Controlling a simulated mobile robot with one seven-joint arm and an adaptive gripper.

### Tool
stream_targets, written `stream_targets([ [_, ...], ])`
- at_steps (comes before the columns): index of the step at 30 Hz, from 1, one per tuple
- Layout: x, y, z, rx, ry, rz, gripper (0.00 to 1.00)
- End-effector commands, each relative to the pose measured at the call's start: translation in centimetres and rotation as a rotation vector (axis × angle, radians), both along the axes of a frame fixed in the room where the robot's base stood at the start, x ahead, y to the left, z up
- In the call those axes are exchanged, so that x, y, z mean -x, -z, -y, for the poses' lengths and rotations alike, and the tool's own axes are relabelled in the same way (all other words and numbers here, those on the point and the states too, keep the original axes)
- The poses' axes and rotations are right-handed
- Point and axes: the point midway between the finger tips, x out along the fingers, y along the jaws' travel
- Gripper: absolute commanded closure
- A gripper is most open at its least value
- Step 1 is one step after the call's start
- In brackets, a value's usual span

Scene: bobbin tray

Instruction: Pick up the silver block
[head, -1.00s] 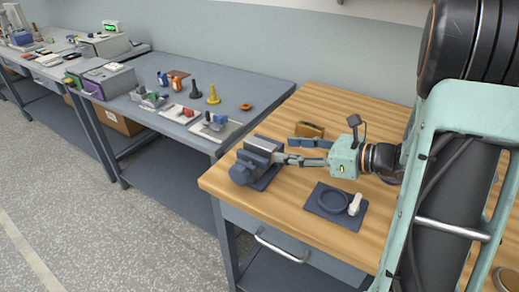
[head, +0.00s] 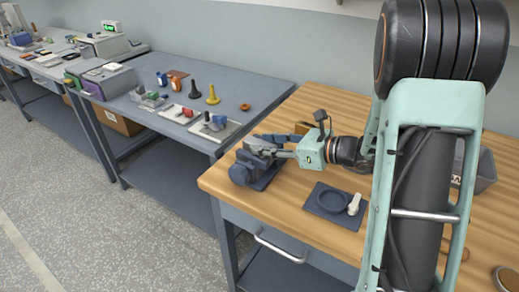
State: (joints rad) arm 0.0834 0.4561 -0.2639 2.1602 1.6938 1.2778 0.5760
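My gripper (head: 268,149) reaches left over the dark blue-grey vise (head: 241,174) near the table's left edge. Its fingertips are at the top of the vise jaws and overlap them in the picture.
A dark mat with a round dish (head: 333,201) and a pale pestle-like piece (head: 354,204) lies in front of my gripper. A brown item (head: 303,127) is behind it. A grey bin (head: 486,172) stands at the right. A grey bench (head: 250,88) with several parts stands left.

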Motion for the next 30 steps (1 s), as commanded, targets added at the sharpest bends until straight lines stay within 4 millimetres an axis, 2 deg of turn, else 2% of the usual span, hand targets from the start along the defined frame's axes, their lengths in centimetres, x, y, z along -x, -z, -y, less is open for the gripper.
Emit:
stream_targets([
  [1,0.0,0.0,0.0,0.0,0.0,0.0,0.71],
  [9,0.0,0.0,0.0,0.0,0.0,0.0,1.0],
  [19,0.0,-0.2,0.0,-0.001,0.0,0.003,1.0],
  [22,-0.1,-0.8,0.0,-0.001,0.0,0.006,1.0],
  [26,-0.1,-2.7,0.0,-0.001,0.0,0.009,1.0],
  [30,-0.1,-5.7,0.1,0.001,0.001,0.01,1.0],
])
